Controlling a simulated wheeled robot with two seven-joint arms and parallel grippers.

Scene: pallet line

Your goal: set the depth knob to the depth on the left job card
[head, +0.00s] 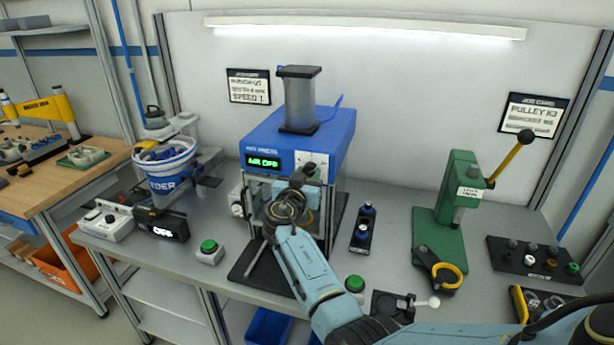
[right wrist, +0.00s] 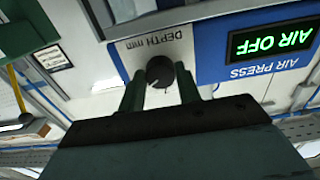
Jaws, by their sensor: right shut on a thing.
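The dark round depth knob (right wrist: 160,71) sits on a white panel marked DEPTH mm, seen upside down in the right wrist view. My right gripper (right wrist: 161,88) is shut on it, one finger at each side. A pale mark shows near the knob's edge; the scale value is too small to read. My left gripper is out of view.
The press display (head: 263,161) reads AIR OFF. Green buttons (head: 208,247) stand on the grey bench beside the press. A blue feeder bowl (head: 165,160) is at left, a green lever press (head: 448,220) at right. Another job card (head: 534,116) hangs above it.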

